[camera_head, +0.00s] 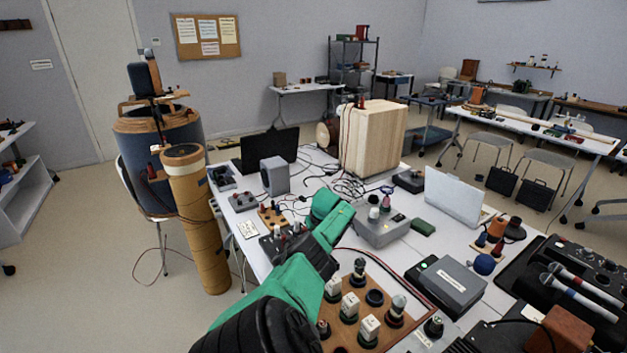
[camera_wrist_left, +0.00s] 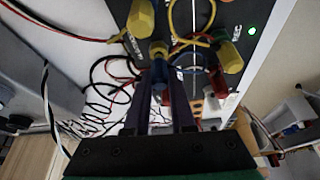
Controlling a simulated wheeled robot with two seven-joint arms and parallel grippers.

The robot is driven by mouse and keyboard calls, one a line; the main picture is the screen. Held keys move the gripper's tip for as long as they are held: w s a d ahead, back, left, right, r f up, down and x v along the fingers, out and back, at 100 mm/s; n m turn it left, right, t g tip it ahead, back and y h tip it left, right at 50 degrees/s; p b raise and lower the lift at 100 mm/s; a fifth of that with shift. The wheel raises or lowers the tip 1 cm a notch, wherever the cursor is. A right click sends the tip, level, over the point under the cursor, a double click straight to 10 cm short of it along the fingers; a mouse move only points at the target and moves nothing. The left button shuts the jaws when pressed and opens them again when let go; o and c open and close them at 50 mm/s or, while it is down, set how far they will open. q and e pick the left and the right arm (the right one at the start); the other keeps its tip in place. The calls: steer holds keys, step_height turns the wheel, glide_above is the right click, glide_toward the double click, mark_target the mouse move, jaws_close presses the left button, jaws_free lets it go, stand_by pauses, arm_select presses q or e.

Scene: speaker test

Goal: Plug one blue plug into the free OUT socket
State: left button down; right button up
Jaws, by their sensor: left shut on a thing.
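My left arm comes in from the bottom left of the head view, and its green forearm hides part of the table. In the left wrist view my left gripper (camera_wrist_left: 160,78) is shut on a small blue plug (camera_wrist_left: 160,66). The plug's tip points at a yellow round part (camera_wrist_left: 158,48) on the dark panel (camera_wrist_left: 200,48). I cannot tell whether it touches or is seated there. Yellow plugs (camera_wrist_left: 141,18) with cables and a red plug (camera_wrist_left: 249,82) also stand on the panel. A green light (camera_wrist_left: 251,31) glows on it.
A grey box (camera_head: 382,232) stands on the white table beyond my arm. A wooden board with several knobs (camera_head: 375,298) lies nearby. A wooden speaker box (camera_head: 372,140), an open laptop (camera_head: 455,196) and loose black cables (camera_head: 345,186) crowd the table.

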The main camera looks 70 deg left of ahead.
arm_select(q)
steer(key=shift+d+f+b, duration=0.1)
steer(key=shift+f+b, duration=0.25)
steer(key=shift+f, duration=0.1)
steer(key=c, duration=0.7)
jaws_free()
step_height(320, 180, up, 8)
steer(key=p, duration=0.7)
steer(key=shift+f+p, duration=0.2)
steer(key=shift+p, duration=0.15)
